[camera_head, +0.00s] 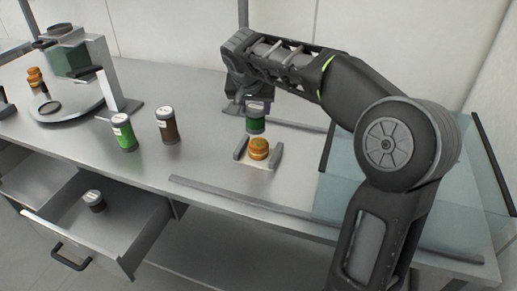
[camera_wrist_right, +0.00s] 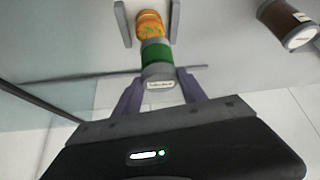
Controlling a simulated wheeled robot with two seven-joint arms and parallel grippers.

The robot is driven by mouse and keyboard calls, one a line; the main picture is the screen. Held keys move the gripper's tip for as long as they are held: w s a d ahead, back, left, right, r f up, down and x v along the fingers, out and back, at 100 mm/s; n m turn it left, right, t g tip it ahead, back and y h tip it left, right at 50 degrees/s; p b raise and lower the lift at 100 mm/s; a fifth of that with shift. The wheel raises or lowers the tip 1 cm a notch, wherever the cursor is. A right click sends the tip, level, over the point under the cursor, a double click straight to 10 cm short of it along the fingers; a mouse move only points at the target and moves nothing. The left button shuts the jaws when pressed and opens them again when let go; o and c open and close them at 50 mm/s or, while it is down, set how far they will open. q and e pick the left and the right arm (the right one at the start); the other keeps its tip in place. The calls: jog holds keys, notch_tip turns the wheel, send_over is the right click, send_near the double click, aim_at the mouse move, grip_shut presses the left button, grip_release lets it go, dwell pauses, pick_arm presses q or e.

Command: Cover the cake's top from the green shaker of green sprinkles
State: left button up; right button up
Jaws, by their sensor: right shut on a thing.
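My right gripper (camera_head: 245,107) is shut on a shaker (camera_head: 256,123) with a dark green body and a grey, labelled end. The shaker is held over the small round orange cake (camera_head: 257,149), green end toward it. In the right wrist view, the held shaker (camera_wrist_right: 157,56) lies between the fingers (camera_wrist_right: 160,92), in line with the cake (camera_wrist_right: 150,22). Whether sprinkles cover the cake's top is too small to tell. The cake sits between two grey side rails (camera_head: 240,148). Another shaker, bright green (camera_head: 124,133), stands upright at left. My left gripper is not in view.
A brown shaker (camera_head: 168,126) stands beside the bright green one. A machine with a round plate (camera_head: 65,108) and another orange item (camera_head: 35,77) are at the far left. An open drawer (camera_head: 130,226) holds a dark jar (camera_head: 94,201). Clear panels (camera_head: 330,185) stand at right.

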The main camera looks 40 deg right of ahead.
dwell(0.4)
jog(key=shift+r+p, duration=1.7)
jog(key=shift+r, duration=0.8)
